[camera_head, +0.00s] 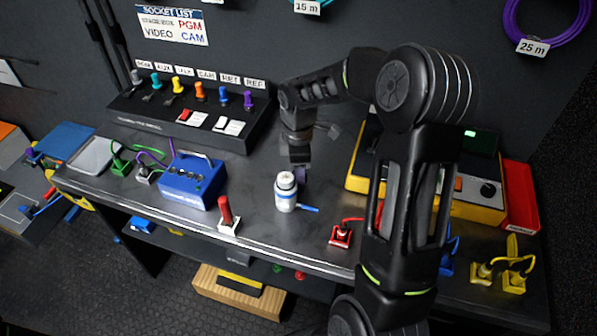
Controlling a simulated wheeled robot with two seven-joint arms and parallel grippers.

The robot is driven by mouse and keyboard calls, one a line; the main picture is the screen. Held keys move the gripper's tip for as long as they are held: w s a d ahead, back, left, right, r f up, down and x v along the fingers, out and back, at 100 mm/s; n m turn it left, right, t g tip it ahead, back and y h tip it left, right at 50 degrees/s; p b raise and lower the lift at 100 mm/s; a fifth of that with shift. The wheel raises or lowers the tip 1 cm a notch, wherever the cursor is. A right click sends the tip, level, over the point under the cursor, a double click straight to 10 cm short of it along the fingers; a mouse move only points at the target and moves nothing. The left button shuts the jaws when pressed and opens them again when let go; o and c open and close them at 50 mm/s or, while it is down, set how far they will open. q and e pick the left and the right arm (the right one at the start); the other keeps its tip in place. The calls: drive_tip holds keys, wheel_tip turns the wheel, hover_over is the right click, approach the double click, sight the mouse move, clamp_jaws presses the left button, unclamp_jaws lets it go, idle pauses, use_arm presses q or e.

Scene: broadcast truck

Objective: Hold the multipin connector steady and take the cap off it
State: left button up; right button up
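My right gripper (299,155) points down over the middle of the bench, just behind a white bottle-like item (285,192) with a blue band. The fingers are too small and dark to tell open from shut. No part is clearly recognisable as the multipin connector or its cap. An upright red cylinder on a white base (228,217) stands near the front edge. My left gripper is not in view.
A blue box (192,182) stands left of the red cylinder. A sloped panel with coloured plugs (190,115) is at the back. A red socket block (341,236), yellow connectors (513,282) and a yellow-edged device (480,208) are to the right. My arm covers part of the bench.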

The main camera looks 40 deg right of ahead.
drive_tip(key=shift+o, duration=0.3)
drive_tip(key=shift+r, duration=0.1)
drive_tip(key=shift+r, duration=0.2)
wheel_tip(320, 180, up, 12)
drive_tip(key=shift+f, duration=0.1)
idle(0.9)
